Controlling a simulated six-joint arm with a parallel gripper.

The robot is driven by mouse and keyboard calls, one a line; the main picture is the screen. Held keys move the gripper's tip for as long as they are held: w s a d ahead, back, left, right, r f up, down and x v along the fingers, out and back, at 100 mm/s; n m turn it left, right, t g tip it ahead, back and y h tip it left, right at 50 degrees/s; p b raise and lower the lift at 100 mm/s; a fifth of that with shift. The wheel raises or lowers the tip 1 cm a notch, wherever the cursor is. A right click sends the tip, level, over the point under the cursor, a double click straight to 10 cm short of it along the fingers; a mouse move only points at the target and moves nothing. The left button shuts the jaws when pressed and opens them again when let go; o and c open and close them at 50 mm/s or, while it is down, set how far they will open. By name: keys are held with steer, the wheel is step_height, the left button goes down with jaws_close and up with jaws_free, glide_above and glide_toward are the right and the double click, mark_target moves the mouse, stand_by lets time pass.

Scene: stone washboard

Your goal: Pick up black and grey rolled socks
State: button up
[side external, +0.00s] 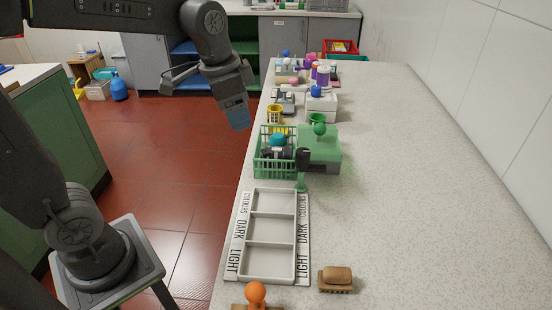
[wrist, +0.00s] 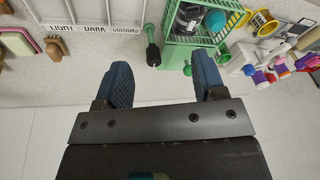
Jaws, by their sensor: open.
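A dark bundle (side external: 279,153), which looks like the black and grey rolled socks, lies in the green wire basket (side external: 257,165) on the counter beside a teal ball (side external: 278,140). In the wrist view the black bundle (wrist: 187,19) shows through the top of the basket, partly hidden by its wires and rim. My gripper (side external: 238,118) hangs above and left of the counter edge, apart from the basket. In the wrist view its blue fingers (wrist: 164,80) are spread with nothing between them.
A tray (side external: 248,233) with three empty compartments, marked COLOURS, DARK and LIGHT, lies in front of the basket. A green box (side external: 325,145) and yellow cup (side external: 274,113) are near. The counter's right side is clear.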

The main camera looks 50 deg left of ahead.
mark_target(276, 151)
steer(key=w+a+f+m+g, duration=0.1)
steer(key=w+a+f+m, duration=0.15)
steer(key=w, duration=0.35)
steer(key=w+a+f+m+g, duration=0.1)
steer(key=w+f+m+g, duration=0.1)
steer(key=w+f, duration=0.3)
steer(key=f, duration=0.2)
steer(key=w+f, duration=0.1)
steer(key=f, duration=0.5)
steer(key=shift+w, duration=0.25)
steer(key=shift+w+d+f, duration=0.1)
steer(key=shift+w+f, duration=0.05)
steer(key=shift+f, duration=1.2)
steer(key=shift+w+f, duration=0.1)
steer(key=shift+f, duration=1.2)
steer(key=shift+c, duration=0.4)
steer(key=c, duration=0.5)
steer(key=shift+r, duration=0.1)
